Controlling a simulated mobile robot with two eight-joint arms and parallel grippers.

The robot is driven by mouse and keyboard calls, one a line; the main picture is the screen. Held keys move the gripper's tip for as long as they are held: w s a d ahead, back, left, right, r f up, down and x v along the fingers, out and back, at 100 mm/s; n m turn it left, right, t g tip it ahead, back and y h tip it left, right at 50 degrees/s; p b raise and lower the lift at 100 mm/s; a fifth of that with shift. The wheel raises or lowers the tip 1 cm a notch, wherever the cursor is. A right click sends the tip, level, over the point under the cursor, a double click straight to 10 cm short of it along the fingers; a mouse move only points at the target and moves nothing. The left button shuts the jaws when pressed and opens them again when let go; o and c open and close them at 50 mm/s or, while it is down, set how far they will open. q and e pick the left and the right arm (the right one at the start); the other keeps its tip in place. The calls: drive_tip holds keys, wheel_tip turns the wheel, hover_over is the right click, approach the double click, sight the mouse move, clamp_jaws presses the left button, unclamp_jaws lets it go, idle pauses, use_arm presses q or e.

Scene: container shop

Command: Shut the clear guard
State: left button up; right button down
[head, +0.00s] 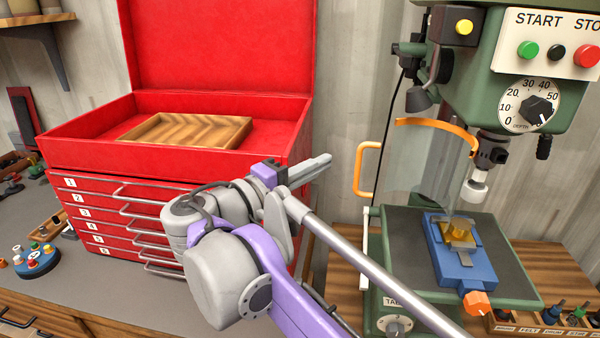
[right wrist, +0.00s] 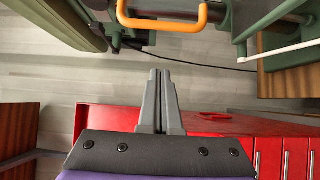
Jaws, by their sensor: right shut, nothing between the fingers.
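The clear guard (head: 415,170) is a curved see-through sheet with an orange top rim on the green drill press. It stands to the left of the chuck (head: 476,190), and the chuck's front right is uncovered. Its orange handle (head: 366,168) sticks out at the left and also shows at the top of the right wrist view (right wrist: 163,24). My right gripper (head: 325,162) is shut and empty, just left of the handle and apart from it. Its closed fingers show in the right wrist view (right wrist: 159,88), pointing towards the handle. My left gripper is not in view.
A red tool chest (head: 90,135) with its lid up stands behind my right arm, with a wooden tray (head: 140,131) in it. A blue vise (head: 466,270) holds a brass-coloured piece on the press table. A wooden rack (head: 535,325) stands at the lower right.

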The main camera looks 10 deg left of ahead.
drive_tip(key=shift+s+d, duration=0.3)
drive_tip(key=shift+d, duration=0.7)
drive_tip(key=shift+s+d, duration=0.25)
drive_tip(key=shift+d, duration=0.7)
drive_tip(key=shift+s, duration=0.15)
drive_tip(key=shift+s+d+n+t+y+p, duration=0.25)
drive_tip(key=shift+s+n+t+y+p, duration=0.05)
drive_tip(key=shift+s+y, duration=0.1)
drive_tip(key=shift+s, duration=0.25)
